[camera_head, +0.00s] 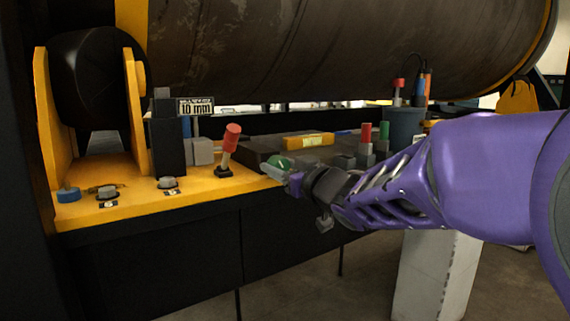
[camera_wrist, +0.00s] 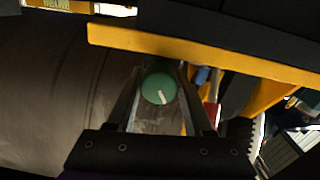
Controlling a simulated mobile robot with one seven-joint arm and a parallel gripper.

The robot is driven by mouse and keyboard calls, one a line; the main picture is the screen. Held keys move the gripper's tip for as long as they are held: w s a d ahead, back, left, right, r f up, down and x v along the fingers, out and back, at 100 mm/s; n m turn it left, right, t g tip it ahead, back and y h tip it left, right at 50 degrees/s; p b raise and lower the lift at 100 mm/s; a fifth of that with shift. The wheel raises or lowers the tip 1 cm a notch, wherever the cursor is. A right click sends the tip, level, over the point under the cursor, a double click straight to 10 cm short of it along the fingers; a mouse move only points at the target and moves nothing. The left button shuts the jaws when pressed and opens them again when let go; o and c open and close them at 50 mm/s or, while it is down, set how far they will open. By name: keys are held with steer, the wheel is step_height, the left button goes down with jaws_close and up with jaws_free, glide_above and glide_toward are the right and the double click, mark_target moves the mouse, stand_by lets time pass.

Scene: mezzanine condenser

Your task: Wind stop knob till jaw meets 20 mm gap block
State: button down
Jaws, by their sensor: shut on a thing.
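The stop knob (camera_wrist: 159,88) is a round green knob with a white pointer line, and it sits between my fingers in the wrist view. Its green top (camera_head: 279,163) also shows at the yellow bench's right end in the head view. My gripper (camera_wrist: 159,78) is shut on the knob; it also shows in the head view (camera_head: 283,174), reaching in from the right. A dark upright block (camera_head: 167,147) with a grey block (camera_head: 203,151) beside it stands on the bench. I cannot tell which part is the jaw or which is the 20 mm gap block.
A red-handled lever (camera_head: 230,138) stands left of my gripper. A yellow bar (camera_head: 308,140), small coloured-top blocks (camera_head: 366,146) and a dark tool cup (camera_head: 403,125) lie behind my arm. A large cylinder (camera_head: 320,45) spans the back.

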steer(key=m+p, duration=0.3)
steer(key=shift+d+r+m+p, duration=0.1)
steer(key=shift+r+m+p, duration=0.2)
steer(key=shift+p, duration=0.1)
steer(key=shift+f+m+p, duration=0.2)
steer(key=shift+m+p, duration=1.1)
steer(key=shift+m, duration=0.4)
steer(key=shift+c, duration=1.4)
jaws_free()
steer(key=shift+f, duration=0.15)
